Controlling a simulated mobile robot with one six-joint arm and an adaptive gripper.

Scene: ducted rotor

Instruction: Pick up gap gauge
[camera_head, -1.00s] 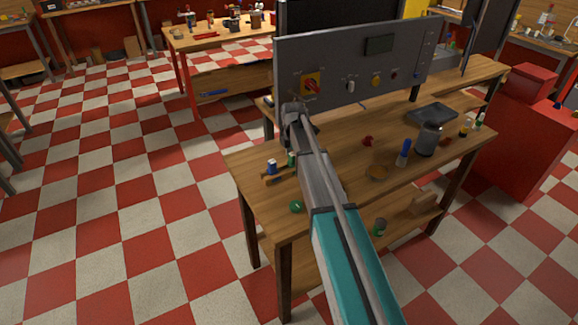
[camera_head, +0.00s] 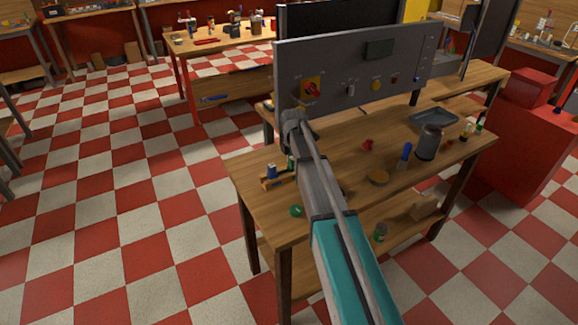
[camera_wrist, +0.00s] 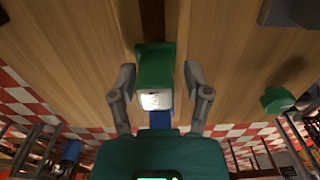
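My gripper (camera_wrist: 158,72) is open in the wrist view, with one finger on each side of a green piece (camera_wrist: 155,64) with a white face. A blue part (camera_wrist: 160,119) shows below it in the picture. I cannot tell for sure whether this green piece is the gap gauge. The fingers look apart from it, with narrow gaps. In the head view, my arm ends above the left part of the workbench (camera_head: 258,196) and hides the fingertips. A small green item (camera_head: 290,162) shows just left of my arm there.
A grey control panel (camera_head: 355,68) stands behind my arm. A blue-topped can (camera_head: 271,171) and a green round knob (camera_head: 297,210) are on the bench's left. A blue-handled tool (camera_head: 405,155), dark canister (camera_head: 429,143), red piece (camera_head: 367,145) and tray (camera_head: 433,118) are on the right.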

